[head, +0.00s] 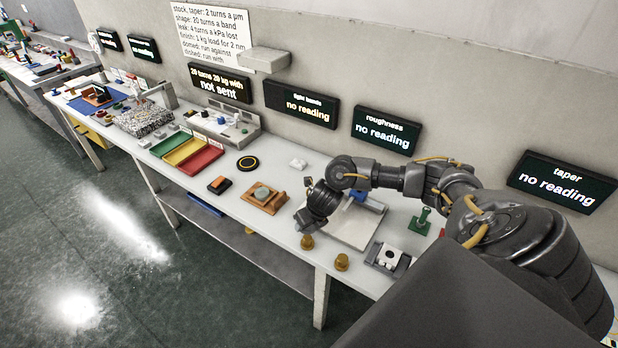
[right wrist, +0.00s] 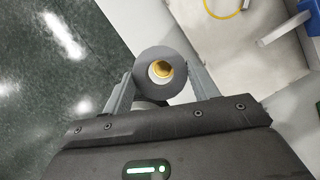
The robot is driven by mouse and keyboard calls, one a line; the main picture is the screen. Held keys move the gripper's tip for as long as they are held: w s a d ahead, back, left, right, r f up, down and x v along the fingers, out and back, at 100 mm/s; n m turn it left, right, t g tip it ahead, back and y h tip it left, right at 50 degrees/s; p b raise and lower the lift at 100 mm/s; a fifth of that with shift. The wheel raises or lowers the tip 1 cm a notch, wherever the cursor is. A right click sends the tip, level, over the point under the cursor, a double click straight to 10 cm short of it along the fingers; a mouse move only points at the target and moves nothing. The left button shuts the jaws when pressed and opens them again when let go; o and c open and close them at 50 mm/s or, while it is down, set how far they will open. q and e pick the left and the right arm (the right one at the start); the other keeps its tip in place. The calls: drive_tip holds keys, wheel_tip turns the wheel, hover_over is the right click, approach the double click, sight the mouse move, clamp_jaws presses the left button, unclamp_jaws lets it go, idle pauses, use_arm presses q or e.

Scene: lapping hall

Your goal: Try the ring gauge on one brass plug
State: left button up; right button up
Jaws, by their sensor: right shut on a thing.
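My right gripper (head: 306,228) is low over the bench near its front edge. In the right wrist view, its fingers (right wrist: 160,84) are shut on a grey ring gauge (right wrist: 144,70). A brass plug (right wrist: 163,69) shows through the ring's hole, off centre towards the upper right, with a pale crescent beside it. I cannot tell whether the ring is around the plug or above it. In the head view, one brass plug (head: 307,242) stands just below the gripper, and another brass plug (head: 342,262) stands to its right. The ring is hidden there. My left gripper is not in view.
A pale tray (head: 352,236) lies behind the plugs, and a grey fixture (head: 388,257) is to their right. A green stand (head: 420,221) is farther back. A wooden block (head: 263,197) lies left of the gripper. The roughness display (head: 386,129) says "no reading".

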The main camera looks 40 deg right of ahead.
sight(309, 239)
drive_tip(key=shift+w+f, duration=0.1)
drive_tip(key=shift+f, duration=0.1)
drive_tip(key=shift+f+b, duration=0.4)
drive_tip(key=shift+b, duration=0.1)
drive_tip(key=shift+f+b, duration=1.95)
drive_tip(key=shift+f, duration=0.2)
drive_tip(key=shift+a, duration=0.1)
drive_tip(key=shift+f, duration=0.15)
drive_tip(key=o, duration=1.1)
